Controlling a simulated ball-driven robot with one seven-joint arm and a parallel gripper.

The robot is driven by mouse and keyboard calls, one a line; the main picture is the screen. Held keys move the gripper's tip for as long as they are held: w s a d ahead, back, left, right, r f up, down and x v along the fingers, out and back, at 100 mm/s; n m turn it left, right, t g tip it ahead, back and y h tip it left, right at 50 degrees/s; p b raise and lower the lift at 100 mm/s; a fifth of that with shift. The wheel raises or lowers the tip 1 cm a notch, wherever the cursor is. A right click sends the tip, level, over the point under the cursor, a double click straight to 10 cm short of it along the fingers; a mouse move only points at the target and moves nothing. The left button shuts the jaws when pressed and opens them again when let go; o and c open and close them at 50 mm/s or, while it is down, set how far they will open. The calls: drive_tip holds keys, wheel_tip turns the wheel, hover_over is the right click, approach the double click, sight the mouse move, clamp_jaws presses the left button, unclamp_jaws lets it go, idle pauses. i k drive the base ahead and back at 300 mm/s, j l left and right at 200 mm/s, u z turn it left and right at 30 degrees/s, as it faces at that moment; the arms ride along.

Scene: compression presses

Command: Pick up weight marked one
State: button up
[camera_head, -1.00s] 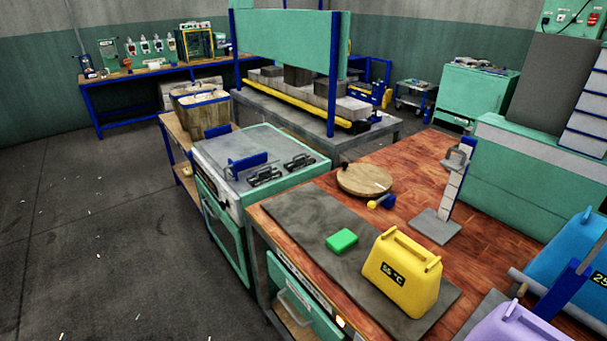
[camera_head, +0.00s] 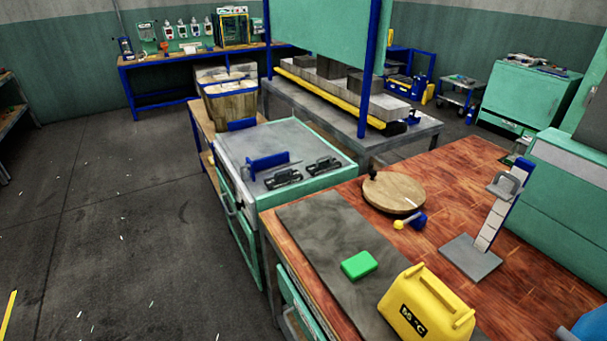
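No weight with a readable mark of one shows in the head view. My gripper is not in view. A yellow can-shaped block with handles (camera_head: 427,306), marked 55 °C, stands on a grey mat (camera_head: 318,222) on the wooden workbench. A green block (camera_head: 359,265) lies on the same mat. A grey stand with an upright scale (camera_head: 492,215) is on the bench to the right. On the far wall bench are several small items, too small to read.
A round wooden board (camera_head: 393,193) and a small blue and yellow tool (camera_head: 411,222) lie on the workbench (camera_head: 446,182). A grey-topped unit (camera_head: 277,164) adjoins it. A large press (camera_head: 344,92) stands behind. The floor (camera_head: 110,220) on the left is mostly open.

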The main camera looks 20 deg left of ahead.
sight(291, 176)
drive_tip(key=i+j+z, duration=0.15)
drive_tip(key=j, duration=0.4)
drive_tip(key=i+j+z, duration=0.2)
drive_tip(key=j, duration=0.35)
drive_tip(key=j+z, duration=0.15)
drive_tip(key=j, duration=0.4)
